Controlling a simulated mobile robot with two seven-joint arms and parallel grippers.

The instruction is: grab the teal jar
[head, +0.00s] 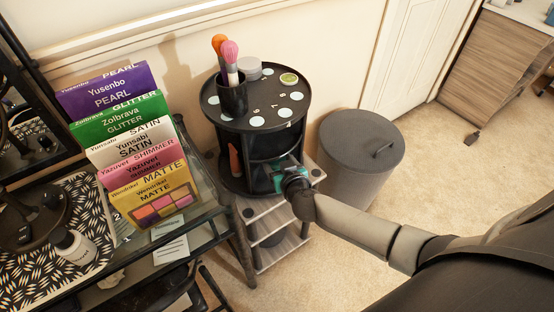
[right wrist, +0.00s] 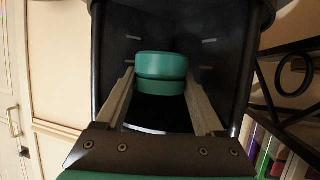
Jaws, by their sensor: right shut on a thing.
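The teal jar (right wrist: 161,66) is a short round jar with a wide lid, seen in the right wrist view inside a dark compartment. My right gripper (right wrist: 160,76) has one finger on each side of it, and the jaws are shut on the jar. In the head view, my right gripper (head: 278,176) reaches from the right into the open side of the round black organizer (head: 235,145). The jar itself cannot be made out there. My left gripper is not in view.
The organizer's walls stand close around my right gripper. A black cup (head: 232,97) with brushes and a small grey jar (head: 249,68) stand on its top. A grey lidded bin (head: 360,150) is to the right. Upright palette boxes (head: 120,125) stand on the glass table at left.

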